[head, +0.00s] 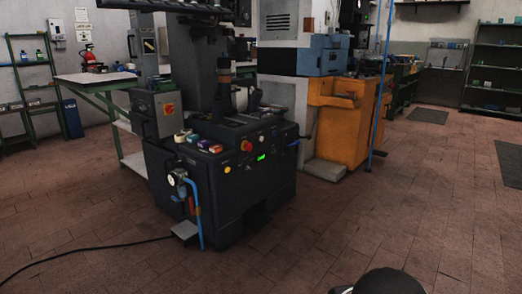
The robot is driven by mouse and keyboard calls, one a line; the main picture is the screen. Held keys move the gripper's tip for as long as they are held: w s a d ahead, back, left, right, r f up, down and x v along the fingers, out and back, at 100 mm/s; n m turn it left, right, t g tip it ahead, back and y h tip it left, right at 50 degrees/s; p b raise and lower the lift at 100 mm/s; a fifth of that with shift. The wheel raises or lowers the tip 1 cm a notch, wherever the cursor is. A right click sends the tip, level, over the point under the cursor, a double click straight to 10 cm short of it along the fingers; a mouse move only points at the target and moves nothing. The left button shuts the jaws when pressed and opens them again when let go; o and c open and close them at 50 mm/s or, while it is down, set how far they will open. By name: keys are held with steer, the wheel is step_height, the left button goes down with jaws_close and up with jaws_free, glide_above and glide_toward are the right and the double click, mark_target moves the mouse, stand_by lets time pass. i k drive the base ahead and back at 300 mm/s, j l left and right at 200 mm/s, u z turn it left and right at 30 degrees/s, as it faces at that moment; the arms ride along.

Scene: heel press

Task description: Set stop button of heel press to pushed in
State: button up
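The heel press (262,190) is a dark, boxy machine left of the middle in the head view. A red round button (247,146), which looks like the stop button, sits on its front panel near the top edge. It is too small to tell whether it is pushed in or out. My gripper is not in view; a dark rounded part at the bottom right edge seems to be mine.
A grey switch box (157,117) with a red switch stands at the press's left. A pedal (186,230) and black cable (90,257) lie on the floor in front. An orange machine (345,125) stands behind right. The brick floor at front right is clear.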

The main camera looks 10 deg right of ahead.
mark_target(249, 146)
steer(key=i+z, duration=0.15)
steer(key=i, duration=0.9)
steer(key=i+j+z, duration=0.1)
steer(key=i, duration=1)
